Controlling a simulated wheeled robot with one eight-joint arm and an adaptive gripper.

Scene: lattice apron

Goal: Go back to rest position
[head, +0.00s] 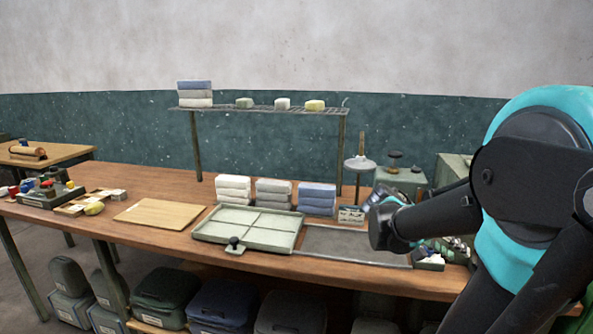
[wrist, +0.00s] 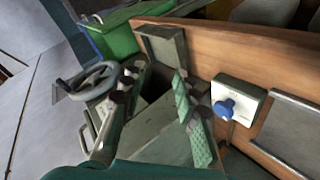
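My gripper (wrist: 155,74) shows in the wrist view with its two fingers spread apart and green ribbed pads on the right one. Nothing is held in the gap between them. Behind the gap is a grey-green box-like shape. In the head view my dark and teal arm fills the right side, bent over the right end of the workbench (head: 160,185). My gripper cannot be made out clearly there, among the clutter by the arm's dark end.
A divided tray (head: 206,235), a dark recessed panel (head: 350,244), a wooden board (head: 160,213) and folded towel stacks (head: 273,193) stand on the bench. A raised rack (head: 255,109) is behind. The wrist view shows a handwheel (wrist: 70,86), a blue knob (wrist: 224,109) and a green bin (wrist: 118,38).

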